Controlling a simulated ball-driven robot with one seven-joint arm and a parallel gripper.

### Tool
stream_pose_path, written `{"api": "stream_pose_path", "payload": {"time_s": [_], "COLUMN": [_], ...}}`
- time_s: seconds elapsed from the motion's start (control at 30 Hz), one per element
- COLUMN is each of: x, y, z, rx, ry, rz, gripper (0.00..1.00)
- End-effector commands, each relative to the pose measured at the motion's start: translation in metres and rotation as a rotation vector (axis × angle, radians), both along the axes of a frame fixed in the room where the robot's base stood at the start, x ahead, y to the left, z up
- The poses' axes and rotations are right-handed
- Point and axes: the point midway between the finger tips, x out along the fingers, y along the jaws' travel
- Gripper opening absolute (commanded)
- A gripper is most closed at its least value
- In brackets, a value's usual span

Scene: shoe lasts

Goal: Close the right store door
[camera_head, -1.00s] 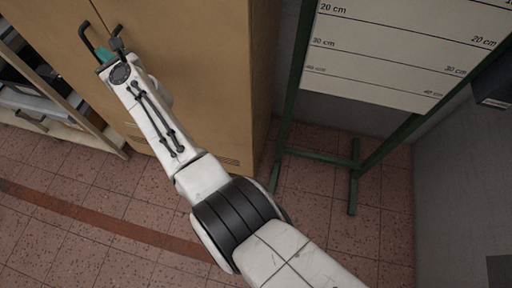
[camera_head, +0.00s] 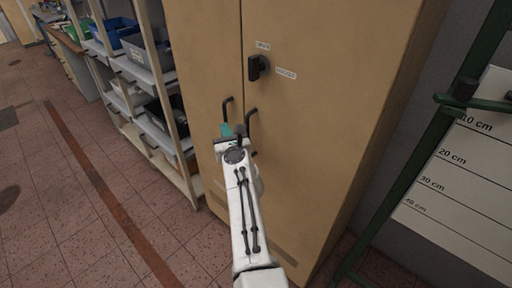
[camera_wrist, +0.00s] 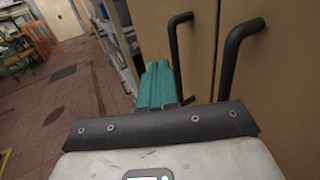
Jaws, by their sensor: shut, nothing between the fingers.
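The tan right store door (camera_head: 310,120) stands in the middle of the head view. It looks about flush with the left door (camera_head: 205,60), with only a thin seam between them. Its black bar handle (camera_head: 251,122) also shows in the wrist view (camera_wrist: 232,55). The left door's handle (camera_head: 227,108) is close beside it. A black turn knob (camera_head: 258,67) sits high on the right door near small labels. My gripper (camera_head: 226,130) is shut and empty, its teal fingers in front of the doors at handle height. Whether they touch anything is unclear.
An open shelf rack (camera_head: 150,80) with blue and grey bins stands left of the cabinet. A green-framed board with a centimetre scale (camera_head: 460,180) stands to the right. The tiled floor (camera_head: 80,190) at the left is clear.

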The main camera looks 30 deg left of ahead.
Motion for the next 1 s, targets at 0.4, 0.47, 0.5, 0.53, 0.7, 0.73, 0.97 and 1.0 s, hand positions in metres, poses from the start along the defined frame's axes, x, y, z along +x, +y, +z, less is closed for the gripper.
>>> {"api": "stream_pose_path", "payload": {"time_s": [0.4, 0.47, 0.5, 0.53, 0.7, 0.73, 0.97, 1.0], "x": [-0.048, -0.059, -0.065, -0.071, -0.090, -0.092, -0.098, -0.098], "y": [0.010, 0.013, 0.014, 0.015, 0.019, 0.020, 0.020, 0.020], "z": [0.003, 0.004, 0.003, 0.003, 0.001, 0.001, -0.001, -0.002], "rx": [-0.002, -0.001, -0.002, -0.002, -0.001, -0.001, -0.001, -0.001], "ry": [0.003, 0.001, 0.002, 0.002, 0.001, 0.001, 0.001, 0.001], "rz": [0.002, 0.001, 0.001, 0.002, 0.000, -0.001, -0.002, -0.002], "gripper": [0.00, 0.00, 0.00, 0.00, 0.00, 0.00, 0.00, 0.00]}}
